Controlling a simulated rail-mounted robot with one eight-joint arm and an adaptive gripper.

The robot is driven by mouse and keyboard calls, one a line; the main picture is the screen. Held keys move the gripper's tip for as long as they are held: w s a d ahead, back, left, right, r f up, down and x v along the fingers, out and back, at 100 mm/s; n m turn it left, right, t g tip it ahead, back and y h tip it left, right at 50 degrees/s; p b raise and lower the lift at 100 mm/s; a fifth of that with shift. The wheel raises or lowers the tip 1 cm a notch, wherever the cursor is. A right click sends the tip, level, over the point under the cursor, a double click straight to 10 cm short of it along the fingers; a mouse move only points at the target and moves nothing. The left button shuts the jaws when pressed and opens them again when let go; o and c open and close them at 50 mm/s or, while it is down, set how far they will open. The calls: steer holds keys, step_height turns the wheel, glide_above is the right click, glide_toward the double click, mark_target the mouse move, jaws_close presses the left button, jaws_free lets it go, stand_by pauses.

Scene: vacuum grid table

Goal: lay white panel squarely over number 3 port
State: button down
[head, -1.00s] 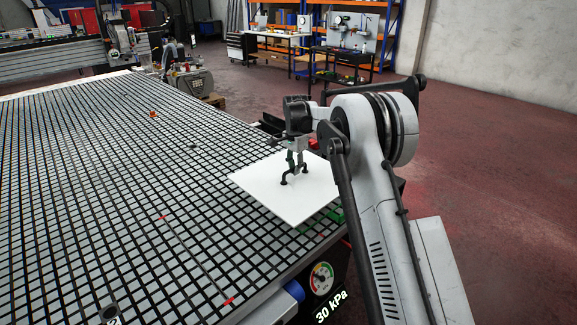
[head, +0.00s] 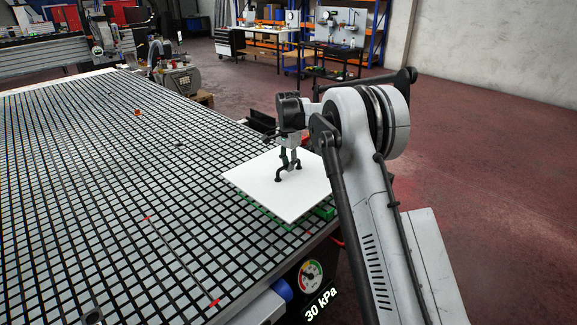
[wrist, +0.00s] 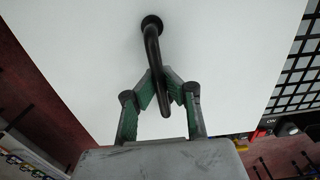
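The white panel (head: 255,182) is a flat square plate with a black handle on top. It is at the right edge of the grid table in the head view, with green parts (head: 325,212) showing beneath its near edges. The panel (wrist: 80,60) also fills most of the wrist view. My gripper (head: 288,165) is above the panel, shut on the black handle (wrist: 152,45), which passes between its green-padded fingers (wrist: 167,88). I cannot make out a number 3.
The black-and-grey grid table (head: 90,180) is mostly clear left of the panel. Two red marks (head: 147,217) join by a dark line. A pressure gauge (head: 310,274) beside "30 kPa" is on the front edge.

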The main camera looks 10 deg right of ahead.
mark_target(289, 174)
steer(key=shift+f+b, duration=2.05)
steer(key=shift+f, duration=1.35)
steer(key=shift+f+b, duration=0.65)
steer(key=shift+f, duration=0.05)
steer(key=c, duration=1.8)
jaws_free()
steer(key=shift+c, duration=0.2)
steer(key=shift+r, duration=0.1)
